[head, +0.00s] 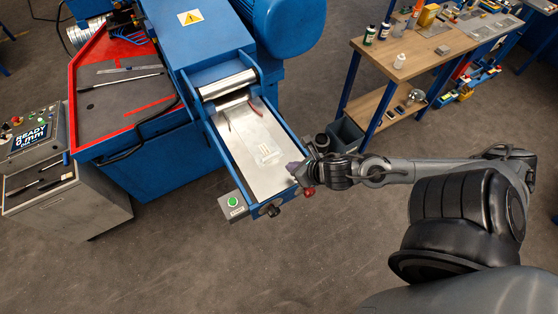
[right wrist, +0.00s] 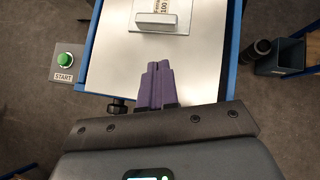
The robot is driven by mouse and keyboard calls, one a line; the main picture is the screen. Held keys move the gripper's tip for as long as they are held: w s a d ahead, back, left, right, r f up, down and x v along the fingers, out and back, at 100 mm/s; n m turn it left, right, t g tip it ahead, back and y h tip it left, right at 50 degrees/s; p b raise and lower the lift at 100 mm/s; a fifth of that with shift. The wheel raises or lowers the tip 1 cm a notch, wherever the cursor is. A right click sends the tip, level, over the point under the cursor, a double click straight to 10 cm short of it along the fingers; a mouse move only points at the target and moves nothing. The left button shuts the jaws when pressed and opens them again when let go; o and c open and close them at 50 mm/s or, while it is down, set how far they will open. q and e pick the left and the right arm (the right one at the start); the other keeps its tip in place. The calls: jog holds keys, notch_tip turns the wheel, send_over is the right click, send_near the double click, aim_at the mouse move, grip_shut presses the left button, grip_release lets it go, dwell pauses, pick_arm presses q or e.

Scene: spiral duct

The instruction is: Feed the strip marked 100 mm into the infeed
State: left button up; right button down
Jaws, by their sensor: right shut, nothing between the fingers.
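A pale plate or strip with a label reading "100" (right wrist: 165,18) shows at the top of the right wrist view, partly cut off. It seems to be the small pale piece (head: 268,153) on the metal infeed tray (head: 262,184) in the head view. The tray runs between blue rails up to a shiny roller (head: 228,84) at the blue machine. My right gripper (head: 295,170) is at the tray's right rail, near its front end. In the right wrist view its purple fingers (right wrist: 157,78) are shut and empty, a little short of the plate. My left gripper is not in view.
A green START button (head: 232,202) sits at the tray's front left corner. A dark red thin tool (head: 256,107) lies on the tray near the roller. A dark bin (head: 345,134) stands right of the tray. A display (head: 31,136) reads READY.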

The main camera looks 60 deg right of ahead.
aim_at(273, 158)
jog(key=x, duration=0.2)
jog(key=shift+w+d+f, duration=0.15)
jog(key=shift+w+f, duration=0.1)
jog(key=shift+w, duration=0.05)
jog(key=shift+w+d+p, duration=0.2)
jog(key=shift+w+p, duration=0.35)
jog(key=shift+w, duration=0.35)
jog(key=shift+w+d+p, duration=0.2)
jog(key=shift+w+p, duration=0.1)
jog(key=shift+w, duration=0.65)
jog(key=shift+f, duration=0.1)
jog(key=shift+w, duration=0.15)
jog(key=shift+w+d, duration=0.25)
jog(key=shift+w, duration=0.25)
jog(key=shift+f, duration=0.1)
jog(key=shift+d, duration=0.1)
jog(key=shift+s, duration=0.1)
